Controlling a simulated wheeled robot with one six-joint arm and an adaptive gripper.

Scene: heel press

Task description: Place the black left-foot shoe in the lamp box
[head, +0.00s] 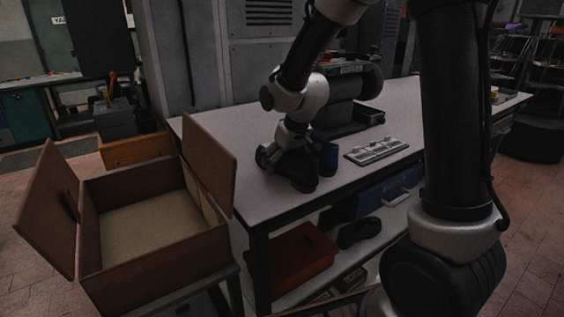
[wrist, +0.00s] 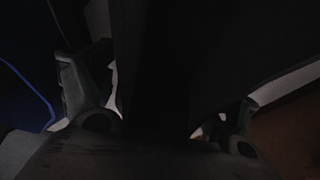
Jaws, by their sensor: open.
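A black shoe (head: 296,178) stands on the table near its left front edge. My gripper (head: 290,145) is right above it, pointing down, and hides its upper part. In the wrist view my gripper (wrist: 165,115) has its fingers apart, with a dark shape, likely the shoe, between them; contact cannot be told. An open brown cardboard box (head: 165,245), likely the lamp box, stands at the left with its flaps up. Its visible floor is bare. Which foot the shoe is for cannot be told.
A dark blue object (head: 328,158) stands close right of the shoe. The table (head: 232,130) also bears a grey slotted plate (head: 376,150) and a black machine (head: 345,90). Another dark shoe (head: 358,232) and an orange bin (head: 300,255) are below. A box flap rises near the table edge.

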